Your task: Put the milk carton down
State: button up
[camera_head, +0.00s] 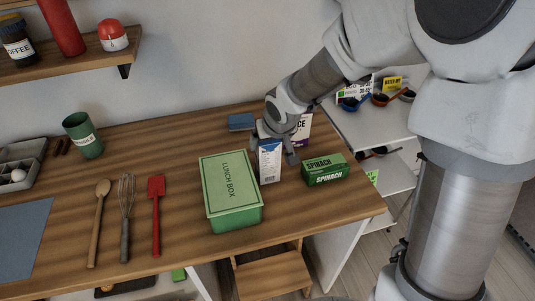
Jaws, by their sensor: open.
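The milk carton (269,162), blue and white, stands upright on the wooden table (325,211). It is between the green lunch box (233,190) and the green spinach box (325,169). My gripper (274,153) is around the top of the carton from above, one finger on each side, with its jaws open. Part of the carton's upper end is hidden by my gripper. I cannot tell whether a finger touches it.
A white and purple box (302,127) stands close behind my gripper. A blue item (241,122) lies behind to the left. A wooden spoon (99,220), whisk (125,215) and red spatula (156,211) lie left of the lunch box. The table's front right is clear.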

jog(key=b+x, duration=0.1)
jog(key=x, duration=0.4)
jog(key=shift+s+a+b, duration=0.1)
jog(key=shift+a+b, duration=0.05)
jog(key=shift+b, duration=0.15)
grip_shut()
